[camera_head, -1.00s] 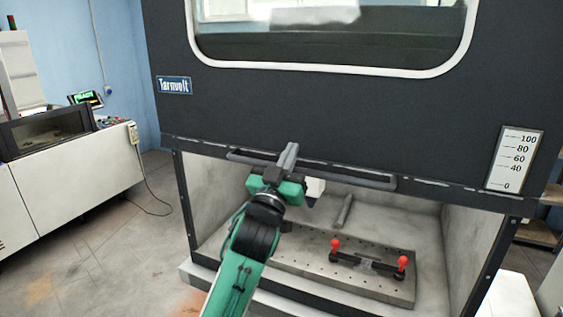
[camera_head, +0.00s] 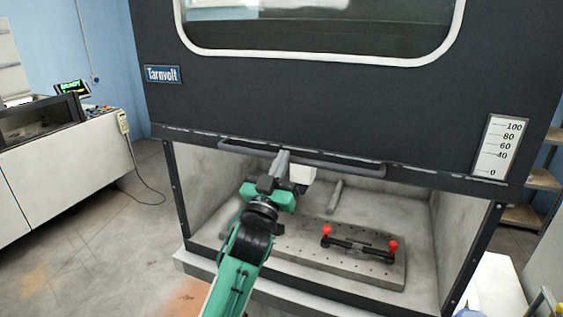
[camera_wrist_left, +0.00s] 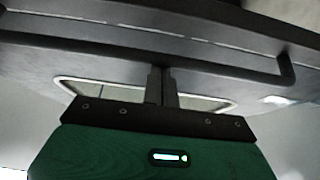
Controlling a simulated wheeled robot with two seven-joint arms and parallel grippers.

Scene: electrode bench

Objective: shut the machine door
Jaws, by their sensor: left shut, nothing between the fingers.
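The machine door (camera_head: 330,105) is a dark panel with a white-rimmed window and a "Tarnvolt" label. It is raised, and the chamber below its lower edge is open. A dark handle bar (camera_head: 330,161) runs along the door's lower part; it also crosses the left wrist view (camera_wrist_left: 215,59). My left gripper (camera_head: 283,157) is at the bar, left of its middle, with its fingers shut and empty. In the left wrist view the fingers (camera_wrist_left: 160,80) end close to the bar; whether they touch it I cannot tell. My right gripper is out of view.
Inside the chamber a drilled plate (camera_head: 300,250) carries a dark fixture with red knobs (camera_head: 393,245). A scale (camera_head: 499,147) is on the right. A white cabinet (camera_head: 70,155) with a small screen stands at left. The floor between is clear except for a cable.

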